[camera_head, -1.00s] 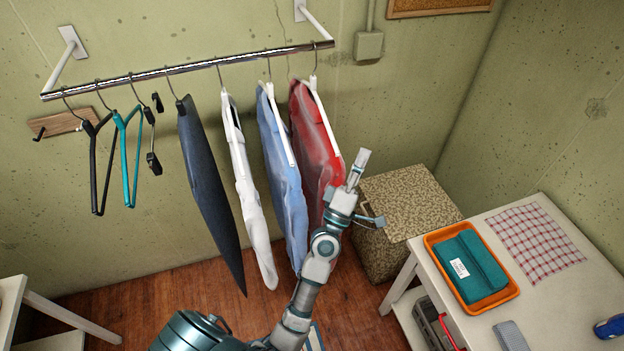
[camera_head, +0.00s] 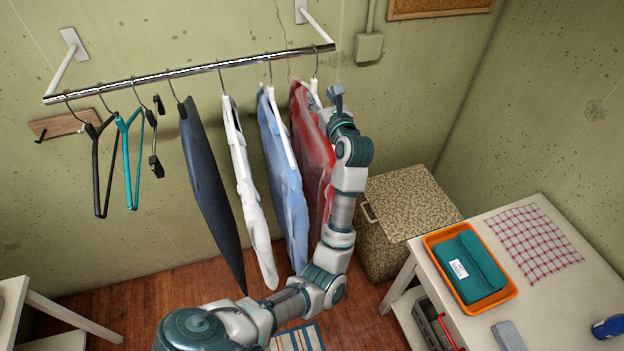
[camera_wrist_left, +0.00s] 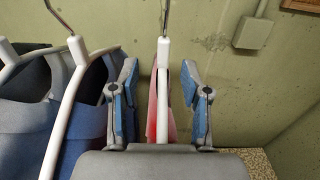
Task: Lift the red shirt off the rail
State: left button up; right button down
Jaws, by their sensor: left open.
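The red shirt (camera_head: 308,140) hangs on a white hanger at the right end of the metal rail (camera_head: 200,70). My left gripper (camera_head: 335,98) is raised beside the top of the shirt, a little below the rail. In the left wrist view the open fingers (camera_wrist_left: 159,80) stand one on each side of the white hanger (camera_wrist_left: 164,52), apart from it. A pink-red strip of the shirt (camera_wrist_left: 153,112) shows between them. My arm hides part of the shirt's right side in the head view. My right gripper is not in view.
A light blue shirt (camera_head: 281,180) hangs close left of the red one, then a white shirt (camera_head: 243,180) and a dark garment (camera_head: 205,180). Empty hangers (camera_head: 129,160) hang farther left. A speckled hamper (camera_head: 410,200) and a white table (camera_head: 560,300) stand at right.

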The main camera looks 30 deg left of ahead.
aim_at(316, 84)
pick_arm(q)
jog(key=shift+x, duration=0.9)
jog(key=shift+w+a, duration=0.25)
jog(key=shift+w+r, duration=0.1)
jog(key=shift+w, duration=0.25)
jog(key=x, duration=0.4)
jog(key=shift+w+d, duration=0.1)
jog(key=shift+w, duration=0.1)
jog(key=shift+a, duration=0.75)
jog(key=shift+c, duration=0.5)
jog(key=shift+f, duration=0.2)
jog(key=c, duration=0.4)
grip_shut()
jog(key=shift+d+r, duration=0.2)
jog(key=shift+d, duration=0.4)
